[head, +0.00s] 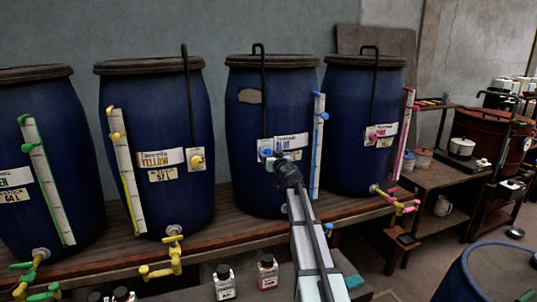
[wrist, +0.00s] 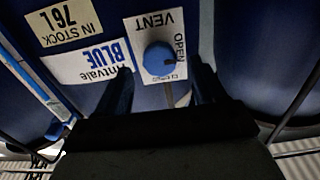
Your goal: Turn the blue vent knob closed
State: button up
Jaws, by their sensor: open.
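The blue vent knob (wrist: 160,59) is round, with a dark pointer mark, on a white plate (wrist: 150,25) lettered VENT and OPEN in the wrist view. A lower word on the plate is too small to read surely. In the head view the knob (head: 265,153) sits on the front of the vat labelled BLUE (head: 240,110). My gripper (wrist: 163,90) is open, its two dark fingers pointing at the knob from either side, just short of it in the picture. Whether a finger touches it I cannot tell. In the head view my gripper (head: 284,165) is right beside the knob, partly over the label.
A blue-trimmed sight tube (head: 318,145) stands right of the knob. The yellow vat (head: 150,95) and pink-marked vat (head: 350,95) flank the blue one. Small bottles (head: 224,283) stand below the wooden shelf (head: 220,232). A black stirring rod (head: 262,90) hangs above the knob.

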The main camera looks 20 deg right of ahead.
aim_at(267, 152)
jog(key=shift+w, duration=1.35)
jog(key=c, duration=1.1)
